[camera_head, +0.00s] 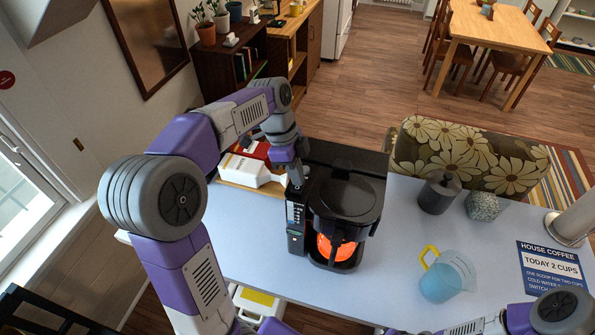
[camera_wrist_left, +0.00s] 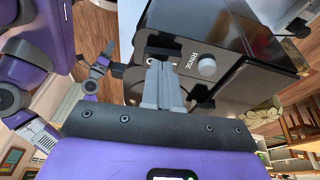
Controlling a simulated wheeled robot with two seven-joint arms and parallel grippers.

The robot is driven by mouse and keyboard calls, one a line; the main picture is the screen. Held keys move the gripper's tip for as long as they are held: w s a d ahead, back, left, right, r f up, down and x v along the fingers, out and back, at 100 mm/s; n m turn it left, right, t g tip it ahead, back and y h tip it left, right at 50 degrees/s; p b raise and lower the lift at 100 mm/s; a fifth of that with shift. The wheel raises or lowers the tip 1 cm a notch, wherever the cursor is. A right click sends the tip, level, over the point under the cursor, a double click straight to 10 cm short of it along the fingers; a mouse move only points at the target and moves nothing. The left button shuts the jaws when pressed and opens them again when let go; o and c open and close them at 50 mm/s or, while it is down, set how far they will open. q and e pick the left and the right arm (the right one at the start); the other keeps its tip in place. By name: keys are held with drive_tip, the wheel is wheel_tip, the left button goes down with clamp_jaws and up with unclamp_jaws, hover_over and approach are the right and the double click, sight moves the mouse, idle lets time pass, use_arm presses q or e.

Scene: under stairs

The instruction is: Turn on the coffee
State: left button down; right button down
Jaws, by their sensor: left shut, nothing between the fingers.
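The black coffee maker (camera_head: 346,200) stands upright on the pale table, with a narrow control strip (camera_head: 296,222) on its left front. Its carafe (camera_head: 336,247) shows orange at the bottom. My left gripper (camera_head: 296,182) is shut and empty, at the top of the control strip. In the left wrist view its closed fingers (camera_wrist_left: 163,85) lie in front of the panel, partly covering a round control. A grey round knob (camera_wrist_left: 206,67) labelled RINSE is just right of them. I cannot tell whether the fingertips touch the panel. My right arm enters at the lower right; its fingers are not clear.
The table's front middle is clear.

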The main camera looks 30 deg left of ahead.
use_arm(q)
drive_tip(key=r+p, duration=0.2)
drive_tip(key=r, duration=0.1)
drive_tip(key=w+r+p, duration=0.1)
drive_tip(key=r+p, duration=0.1)
drive_tip(key=shift+a, duration=0.25)
drive_tip(key=w+v, duration=0.1)
drive_tip(key=v, duration=0.7)
drive_tip(key=shift+w+a+r+p, duration=0.25)
drive_tip(key=shift+w+a+p, duration=0.05)
drive_tip(key=shift+a+p, duration=0.1)
